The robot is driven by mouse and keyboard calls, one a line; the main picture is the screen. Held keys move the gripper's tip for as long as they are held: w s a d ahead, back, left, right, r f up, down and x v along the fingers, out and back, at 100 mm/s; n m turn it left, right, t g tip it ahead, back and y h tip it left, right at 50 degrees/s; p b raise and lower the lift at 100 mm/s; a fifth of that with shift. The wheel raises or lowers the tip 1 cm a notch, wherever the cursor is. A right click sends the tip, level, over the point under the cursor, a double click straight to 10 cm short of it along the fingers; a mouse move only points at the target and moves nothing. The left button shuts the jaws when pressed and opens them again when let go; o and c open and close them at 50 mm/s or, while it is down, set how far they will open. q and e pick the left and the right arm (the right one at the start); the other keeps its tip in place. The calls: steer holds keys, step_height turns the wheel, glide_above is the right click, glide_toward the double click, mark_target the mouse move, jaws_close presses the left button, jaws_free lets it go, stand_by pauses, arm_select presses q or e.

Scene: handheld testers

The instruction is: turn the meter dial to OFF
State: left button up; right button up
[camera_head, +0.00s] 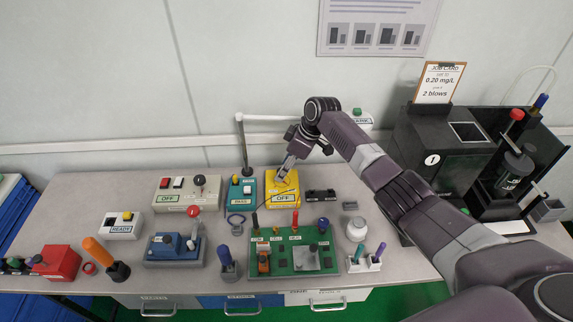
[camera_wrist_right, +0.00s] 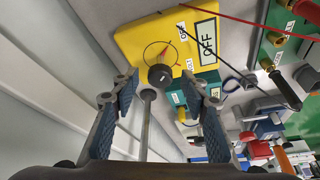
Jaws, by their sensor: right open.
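The meter is a yellow box (camera_head: 283,201) with an OFF label at the back of the table. In the right wrist view its yellow face (camera_wrist_right: 142,38) fills the top middle, with a large OFF plate and small OFF and VOLT marks. Its round dark dial (camera_wrist_right: 160,76) has a pale pointer line; I cannot tell which mark it points at. My right gripper (camera_head: 286,171) is over the meter's far part. In the wrist view the open fingers (camera_wrist_right: 160,88) stand on either side of the dial, with gaps visible. My left gripper is not in view.
A grey post (camera_wrist_right: 147,125) rises close between the fingers in the wrist view. A teal PASS box (camera_head: 241,193) stands left of the meter, and a green board (camera_head: 295,262) lies in front. A red and a black lead cross near the meter. The wall is close behind.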

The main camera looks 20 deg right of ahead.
steer(key=v, duration=1.2)
steer(key=shift+d+r, duration=0.1)
